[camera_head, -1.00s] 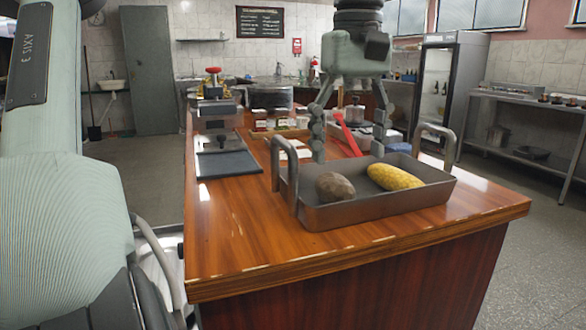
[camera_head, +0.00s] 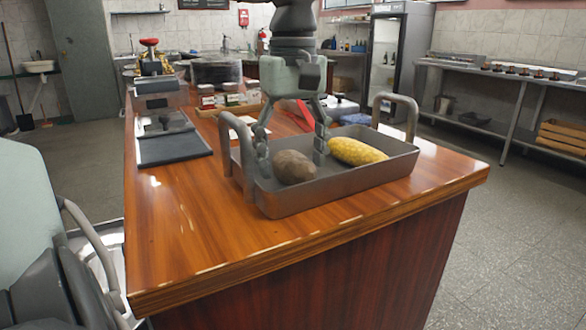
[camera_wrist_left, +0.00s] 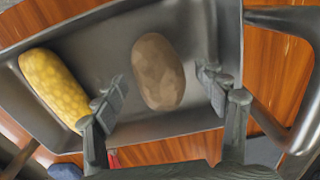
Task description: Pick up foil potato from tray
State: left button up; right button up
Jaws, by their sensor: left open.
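A brown, potato-shaped lump (camera_head: 294,168) lies in the grey metal tray (camera_head: 335,195); no shiny foil shows on it. A yellow corn cob (camera_head: 357,152) lies to its right in the tray. My left gripper (camera_head: 292,152) is open, pointing down into the tray, with its fingers either side of the potato. In the left wrist view the potato (camera_wrist_left: 158,72) lies between and ahead of the two fingertips (camera_wrist_left: 162,92), with gaps on both sides. The corn (camera_wrist_left: 54,88) is just outside one finger. My right gripper is not in view.
The tray has raised handles (camera_head: 397,112) at both ends, one close to my left gripper. A dark board (camera_head: 173,147) lies left of the tray. A red-handled object (camera_head: 304,112) is behind it. The wooden counter (camera_head: 190,225) is clear at front left.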

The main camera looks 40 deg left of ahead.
pick_arm(q)
jog(key=shift+f, duration=0.35)
jog(key=shift+c, duration=0.5)
jog(key=c, duration=1.3)
jog(key=shift+r, duration=0.1)
